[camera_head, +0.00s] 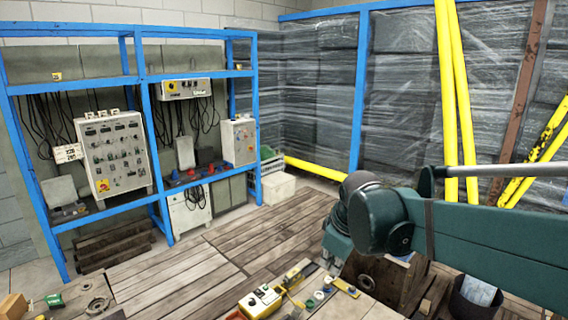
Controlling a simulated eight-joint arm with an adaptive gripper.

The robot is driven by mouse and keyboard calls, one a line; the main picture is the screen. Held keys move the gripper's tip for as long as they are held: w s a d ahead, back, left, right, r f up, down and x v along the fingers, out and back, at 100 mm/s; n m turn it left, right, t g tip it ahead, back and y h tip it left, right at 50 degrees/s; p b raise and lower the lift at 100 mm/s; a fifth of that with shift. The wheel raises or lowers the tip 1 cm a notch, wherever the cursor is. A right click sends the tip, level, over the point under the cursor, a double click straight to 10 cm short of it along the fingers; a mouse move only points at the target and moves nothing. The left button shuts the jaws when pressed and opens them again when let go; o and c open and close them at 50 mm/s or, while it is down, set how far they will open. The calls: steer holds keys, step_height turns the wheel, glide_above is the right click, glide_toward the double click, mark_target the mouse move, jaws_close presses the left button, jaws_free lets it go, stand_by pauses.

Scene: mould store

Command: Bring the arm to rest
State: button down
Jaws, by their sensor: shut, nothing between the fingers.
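My teal arm comes in from the right edge and reaches toward the middle of the picture. Its dark rounded joint and a paler teal part hang above the near bench and a wooden crate. My gripper's fingers cannot be made out; the end of the arm is hidden or too small to tell. I see nothing carried by the arm.
A near bench holds a yellow control box (260,301), small parts and a metal ring (97,306). A wooden crate (385,278) and a dark bin (474,297) stand close under my arm. A blue rack (145,75) with electrical boxes stands behind. The plank floor (190,272) has clear room.

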steer(key=s+d+f+m+t, duration=0.1)
steer(key=s+d+m, duration=0.3)
steer(key=s, duration=0.6)
steer(key=s+d+f+m+t, duration=0.1)
steer(key=s+d+f+m, duration=0.2)
steer(key=s, duration=0.7)
steer(key=shift+d+f+m+t+h, duration=0.15)
steer(key=shift+d+m+t+h, duration=0.2)
steer(key=shift+d+m, duration=1.1)
steer(key=shift+s+a+m, duration=0.1)
steer(key=shift+a+m, duration=0.35)
